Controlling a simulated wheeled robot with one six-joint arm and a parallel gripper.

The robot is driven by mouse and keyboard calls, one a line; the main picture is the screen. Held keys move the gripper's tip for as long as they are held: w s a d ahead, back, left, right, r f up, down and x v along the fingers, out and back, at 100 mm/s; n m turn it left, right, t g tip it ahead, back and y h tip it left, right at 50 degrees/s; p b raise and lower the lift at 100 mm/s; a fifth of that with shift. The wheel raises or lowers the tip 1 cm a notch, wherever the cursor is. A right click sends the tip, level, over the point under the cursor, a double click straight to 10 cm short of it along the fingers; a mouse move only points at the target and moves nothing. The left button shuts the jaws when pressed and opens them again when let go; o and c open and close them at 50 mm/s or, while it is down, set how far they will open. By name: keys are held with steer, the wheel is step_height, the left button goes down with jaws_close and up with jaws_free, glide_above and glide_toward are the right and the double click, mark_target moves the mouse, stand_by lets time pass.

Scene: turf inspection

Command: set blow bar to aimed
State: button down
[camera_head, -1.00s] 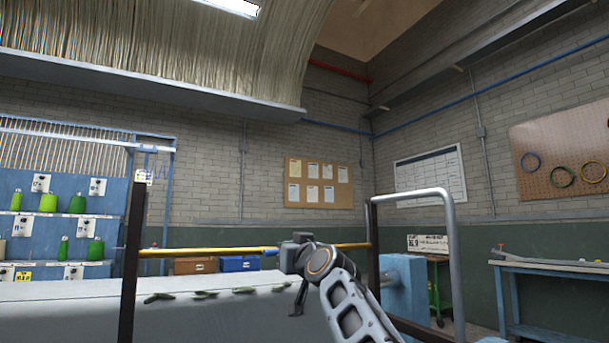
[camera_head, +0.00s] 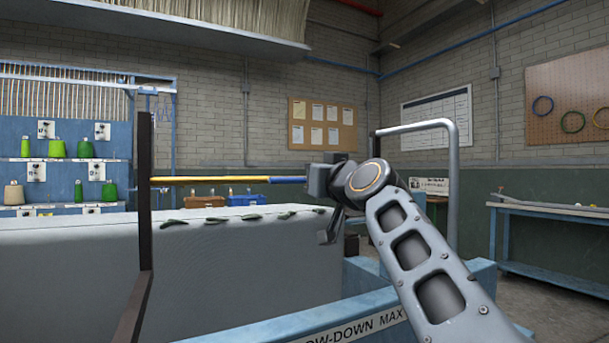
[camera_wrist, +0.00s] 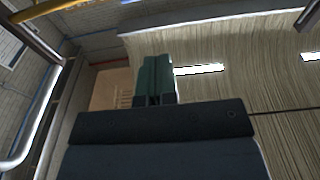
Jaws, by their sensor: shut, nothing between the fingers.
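The blow bar (camera_head: 215,180) is a thin level rod, yellow on the left and blue towards the right. In the head view it runs from a dark upright post (camera_head: 145,200) to behind my gripper (camera_head: 318,180), which hides its right end. I cannot tell whether the gripper touches the bar. A yellow length, probably the same bar (camera_wrist: 45,10), crosses the top left of the wrist view. There my gripper (camera_wrist: 153,98) shows as dark, greenish fingers closed together with nothing between them, against the ceiling and the hanging turf-like sheet.
A grey padded roll or bed (camera_head: 80,260) with green scraps lies below the bar. Yarn shelves (camera_head: 70,150) are at the left, a blue workbench (camera_head: 545,215) far right.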

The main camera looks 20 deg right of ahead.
steer(key=shift+v, duration=1.25)
steer(key=shift+w+a+p, duration=0.1)
steer(key=shift+p, duration=0.2)
steer(key=s+a+f+m+g+h+p, duration=0.1)
steer(key=s+f+g+p, duration=1.4)
steer(key=p, duration=1.9)
steer(key=s+m+h, duration=0.1)
steer(key=s+h, duration=0.1)
steer(key=shift+s+h+p, duration=0.2)
steer(key=shift+h+p, duration=0.2)
steer(key=shift+s, duration=0.1)
